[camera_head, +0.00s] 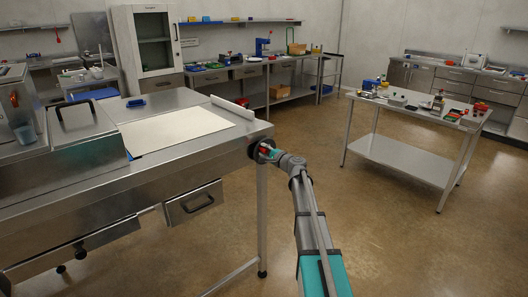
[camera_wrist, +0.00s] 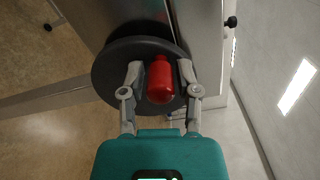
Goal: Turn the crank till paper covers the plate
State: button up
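The crank is a round black wheel (camera_wrist: 106,74) with a red knob-like handle (camera_wrist: 160,80), on the right end of a steel press table; the wheel also shows in the head view (camera_head: 254,150). My gripper (camera_wrist: 160,72) has one finger on each side of the red handle. Narrow dark gaps seem to show between fingers and handle, so it looks open around it. In the head view my gripper (camera_head: 269,153) is at the wheel. A flat cream sheet or panel (camera_head: 175,130) lies on the table top; I cannot tell whether it is paper or plate.
The press table (camera_head: 130,178) has a drawer (camera_head: 192,204) below its front edge. To the right stands a steel table (camera_head: 400,158) with several small items. Benches, shelves and a white cabinet (camera_head: 155,50) line the back wall. The brown floor between the tables is clear.

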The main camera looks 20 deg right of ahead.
jog(key=shift+o, duration=0.8)
jog(key=shift+s, duration=0.1)
jog(key=v, duration=1.1)
jog(key=shift+s+d, duration=0.15)
jog(key=shift+s, duration=0.25)
jog(key=shift+r, duration=0.1)
dwell(0.4)
jog(key=n, duration=0.6)
jog(key=s+n, duration=0.1)
jog(key=n, duration=0.5)
jog(key=s+n, duration=0.1)
jog(key=n, duration=0.5)
jog(key=shift+s+d, duration=0.1)
jog(key=shift+d, duration=0.15)
